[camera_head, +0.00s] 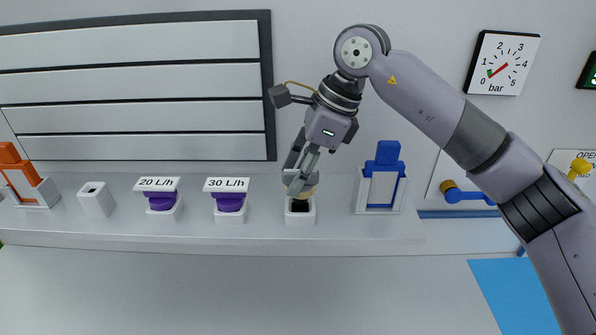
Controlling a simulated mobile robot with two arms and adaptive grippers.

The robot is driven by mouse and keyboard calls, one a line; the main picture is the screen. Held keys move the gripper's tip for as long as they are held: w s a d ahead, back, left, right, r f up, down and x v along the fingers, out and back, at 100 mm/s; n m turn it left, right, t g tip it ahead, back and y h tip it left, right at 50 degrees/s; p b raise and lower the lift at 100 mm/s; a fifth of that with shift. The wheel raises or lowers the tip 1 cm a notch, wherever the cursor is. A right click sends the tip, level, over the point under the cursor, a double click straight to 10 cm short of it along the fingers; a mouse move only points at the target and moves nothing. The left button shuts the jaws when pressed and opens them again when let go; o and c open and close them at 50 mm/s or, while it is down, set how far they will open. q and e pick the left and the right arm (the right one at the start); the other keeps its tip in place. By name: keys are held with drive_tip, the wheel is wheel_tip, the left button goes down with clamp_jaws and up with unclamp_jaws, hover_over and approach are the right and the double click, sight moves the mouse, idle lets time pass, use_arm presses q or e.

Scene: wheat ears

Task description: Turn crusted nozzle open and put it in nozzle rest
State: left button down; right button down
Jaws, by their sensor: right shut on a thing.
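My right gripper (299,185) reaches down over the shelf and is shut on a beige, crusty-looking nozzle (308,192). The nozzle is partly hidden by the fingers. It is just above or at the top of a small white holder (300,216) with a dark opening; I cannot tell whether it touches the holder. Another white holder (96,200) with a small slot in its top stands empty at the left. Which of these is the nozzle rest is not marked. My left gripper is not in view.
Purple nozzles sit in holders labelled 20 L/h (161,201) and 30 L/h (230,201). A blue framed piece (382,188) stands right, an orange one (20,178) far left. A blue valve lever (468,196) and pressure gauge (502,63) are on the wall.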

drive_tip(key=shift+f, duration=0.1)
drive_tip(key=shift+f+b, duration=1.4)
drive_tip(key=shift+f, duration=0.1)
drive_tip(key=c, duration=0.9)
unclamp_jaws()
